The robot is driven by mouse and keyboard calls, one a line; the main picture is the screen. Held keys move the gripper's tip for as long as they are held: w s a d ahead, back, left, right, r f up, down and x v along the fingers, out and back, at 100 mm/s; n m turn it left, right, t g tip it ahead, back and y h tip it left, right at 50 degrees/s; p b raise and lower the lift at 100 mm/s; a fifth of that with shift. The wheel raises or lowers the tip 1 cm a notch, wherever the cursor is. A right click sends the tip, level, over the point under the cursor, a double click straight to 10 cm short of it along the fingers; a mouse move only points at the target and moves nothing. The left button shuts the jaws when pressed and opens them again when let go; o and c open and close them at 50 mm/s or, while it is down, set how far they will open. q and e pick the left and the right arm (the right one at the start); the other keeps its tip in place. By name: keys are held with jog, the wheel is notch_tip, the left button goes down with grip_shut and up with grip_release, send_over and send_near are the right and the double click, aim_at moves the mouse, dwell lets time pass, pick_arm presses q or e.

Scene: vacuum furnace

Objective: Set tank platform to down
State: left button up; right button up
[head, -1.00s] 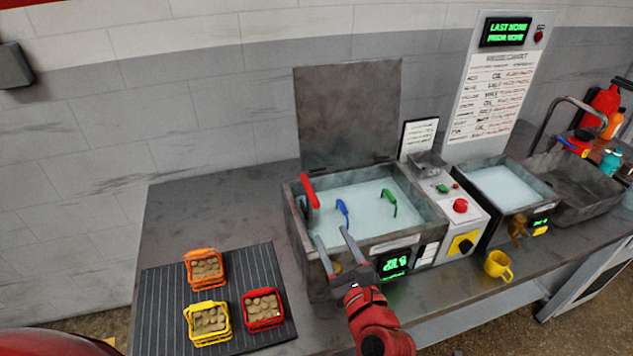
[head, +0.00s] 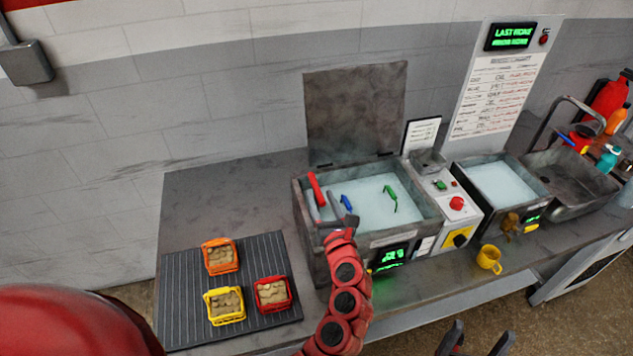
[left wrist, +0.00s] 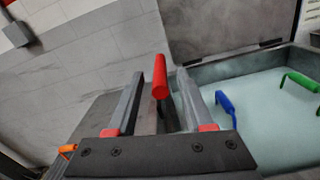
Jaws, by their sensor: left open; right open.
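The open tank (head: 430,222) of pale liquid stands on the bench. A red-handled lever (head: 317,188) rises at its left side, with its red grip up. My left gripper (head: 320,198) is open at the lever. In the left wrist view, the red grip (left wrist: 160,78) shows between the two fingers (left wrist: 171,75), with no clear contact on either side. A blue handle (head: 346,202) and a green handle (head: 391,196) stick out of the liquid. My right gripper (head: 477,340) is open and empty at the bottom edge of the head view.
Orange (head: 220,256), yellow (head: 225,306) and red (head: 272,294) baskets of parts sit on a ribbed mat (head: 180,310). A control box (head: 445,215) with a red button and a second tank (head: 497,183) stand at right. A yellow mug (head: 489,259) is near the bench edge.

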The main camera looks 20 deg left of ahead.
aim_at(317, 186)
pick_arm(q)
jog(key=shift+p+x, duration=0.4)
jog(key=shift+x, duration=1.85)
grip_shut()
